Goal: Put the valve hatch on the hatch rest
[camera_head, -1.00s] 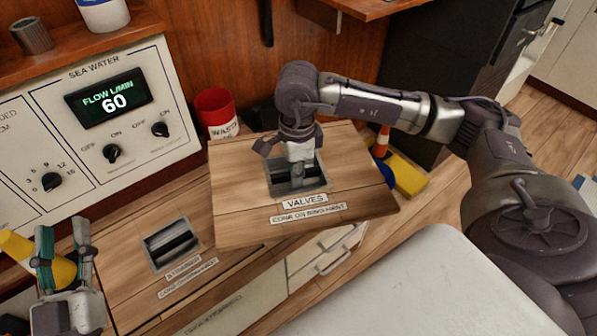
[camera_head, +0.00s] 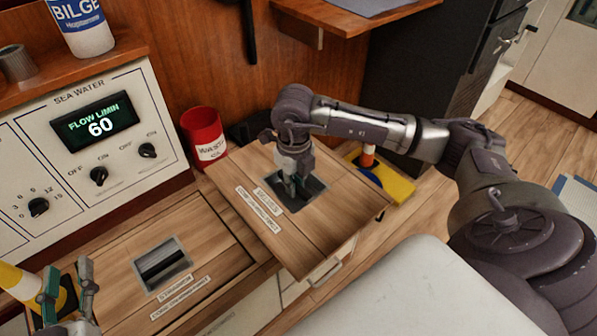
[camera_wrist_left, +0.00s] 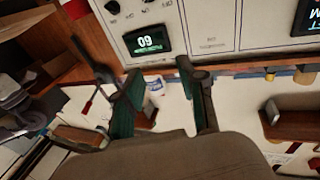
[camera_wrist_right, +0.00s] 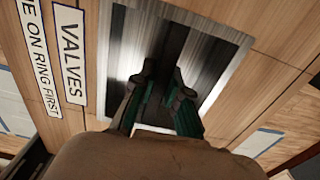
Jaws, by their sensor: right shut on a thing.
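The valve hatch (camera_head: 318,232) is a square wooden panel with a "VALVES" label and a recessed metal handle cup. In the head view it is held above the counter, turned at an angle. My right gripper (camera_head: 290,185) reaches into the cup and is shut on the handle bar there. In the right wrist view the fingers (camera_wrist_right: 160,88) are in the metal recess, beside the label (camera_wrist_right: 70,55). My left gripper (camera_head: 68,290) is at the lower left, empty, with its fingers apart; they also show apart in the left wrist view (camera_wrist_left: 155,85). I cannot make out the hatch rest.
The strainer hatch (camera_head: 205,235) lies in the counter left of the valve hatch. A red waste bin (camera_head: 204,137) stands behind it. The sea water panel (camera_head: 85,140) stands at the back left.

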